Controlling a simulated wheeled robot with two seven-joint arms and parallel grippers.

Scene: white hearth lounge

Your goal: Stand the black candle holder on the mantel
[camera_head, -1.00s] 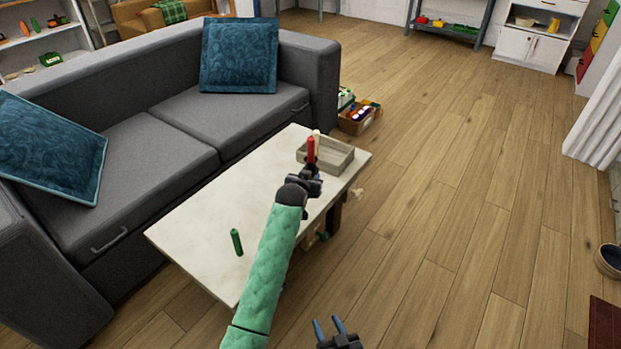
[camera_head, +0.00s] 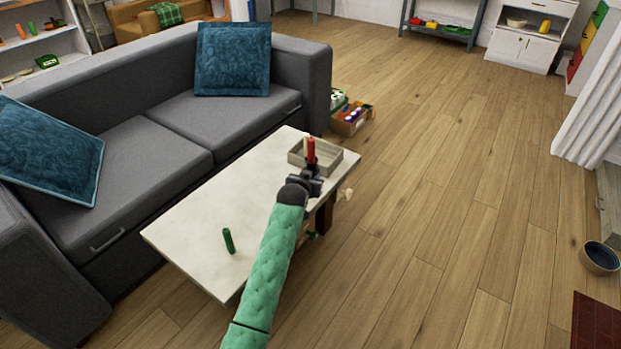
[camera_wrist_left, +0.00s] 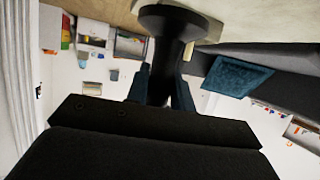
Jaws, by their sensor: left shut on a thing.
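My left gripper (camera_head: 312,184) is over the right part of the white coffee table. It is shut on the black candle holder (camera_wrist_left: 162,60), whose dark stem sits between the blue fingers in the left wrist view, with its round disc toward the table. In the head view the holder is mostly hidden by my gripper and wrist. A red candle (camera_head: 311,150) stands upright just above the gripper; whether it sits in the holder I cannot tell. My right gripper is out of view. I cannot make out the mantel in these frames.
The coffee table (camera_head: 195,215) bears a shallow beige tray (camera_head: 299,157) and a green candle (camera_head: 228,240). A grey sofa (camera_head: 160,150) stands behind it. A dark-lined bowl (camera_head: 600,258) and a brick-red slab (camera_head: 597,325) are at the right edge. Wood floor (camera_head: 440,220) is open between.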

